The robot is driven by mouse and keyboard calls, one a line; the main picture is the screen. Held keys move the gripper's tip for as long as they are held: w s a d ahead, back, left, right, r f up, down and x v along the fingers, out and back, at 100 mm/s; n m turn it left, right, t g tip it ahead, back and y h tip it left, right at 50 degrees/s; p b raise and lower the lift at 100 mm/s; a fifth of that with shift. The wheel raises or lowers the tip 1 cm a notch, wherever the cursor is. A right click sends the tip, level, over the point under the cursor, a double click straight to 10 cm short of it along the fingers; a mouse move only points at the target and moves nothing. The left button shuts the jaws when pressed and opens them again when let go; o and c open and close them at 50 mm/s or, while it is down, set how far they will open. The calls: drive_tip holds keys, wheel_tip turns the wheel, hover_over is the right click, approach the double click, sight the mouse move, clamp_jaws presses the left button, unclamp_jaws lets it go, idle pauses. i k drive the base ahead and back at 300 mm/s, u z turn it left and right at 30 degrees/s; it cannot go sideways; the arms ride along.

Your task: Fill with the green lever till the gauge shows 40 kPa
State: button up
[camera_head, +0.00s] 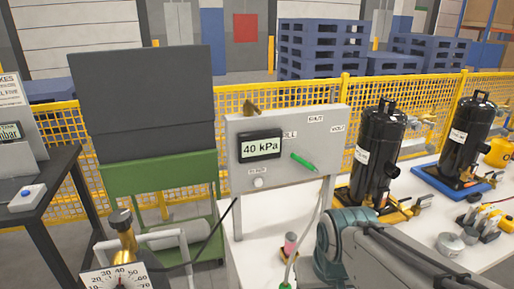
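The green lever (305,163) is on the front of a grey upright panel (315,180), slanting down to the right. A black display (260,146) on the same panel reads "40 kPa". My arm comes in from the bottom right, below and right of the lever. My gripper is not visible.
Two black compressors (377,155) (470,138) stand on the white bench to the right, among brass fittings. A green cabinet (165,173) and a dark table (55,188) are at left. Yellow mesh fencing (280,97) runs behind.

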sight(311, 166)
drive_tip(key=k, duration=1.2)
drive_tip(key=z, duration=0.9)
drive_tip(key=i, duration=1.55)
drive_tip(key=u, duration=0.8)
